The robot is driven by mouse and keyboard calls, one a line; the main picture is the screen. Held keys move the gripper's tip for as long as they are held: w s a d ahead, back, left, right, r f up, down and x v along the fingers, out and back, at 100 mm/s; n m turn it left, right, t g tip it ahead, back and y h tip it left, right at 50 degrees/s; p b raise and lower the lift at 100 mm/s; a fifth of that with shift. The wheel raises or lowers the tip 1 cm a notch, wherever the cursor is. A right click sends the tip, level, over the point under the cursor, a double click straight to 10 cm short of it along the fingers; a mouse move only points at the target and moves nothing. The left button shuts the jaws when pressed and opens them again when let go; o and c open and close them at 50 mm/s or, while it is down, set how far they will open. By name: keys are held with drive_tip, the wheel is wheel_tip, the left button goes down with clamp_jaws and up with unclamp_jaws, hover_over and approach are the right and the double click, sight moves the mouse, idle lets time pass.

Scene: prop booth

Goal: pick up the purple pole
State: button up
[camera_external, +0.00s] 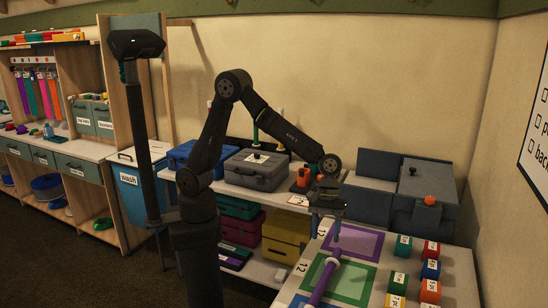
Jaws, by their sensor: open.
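The purple pole (320,287) lies on the light table at the lower right, across the coloured square outlines, with a pale ring near its far end. A thin bluish upright piece shows just beyond that ring, and I cannot tell what it belongs to. My gripper (327,212) is open and points down above the far end of the pole. It appears apart from the purple part. The exact gap between gripper and pole cannot be judged from this view.
Several small coloured blocks (431,250) stand right of the pole. Behind are a grey toolbox (257,170), an orange item (303,178) and a dark grey case (405,187) with an orange knob. A yellow box (286,236) sits on the shelf left of the table.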

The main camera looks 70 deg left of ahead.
approach(323, 279)
drive_tip(key=x, duration=0.4)
drive_tip(key=shift+s+d+f, duration=0.1)
drive_tip(key=shift+s+f, duration=0.15)
drive_tip(key=shift+f, duration=0.05)
drive_tip(key=shift+w+x, duration=0.2)
drive_tip(key=shift+x, duration=2.35)
clamp_jaws()
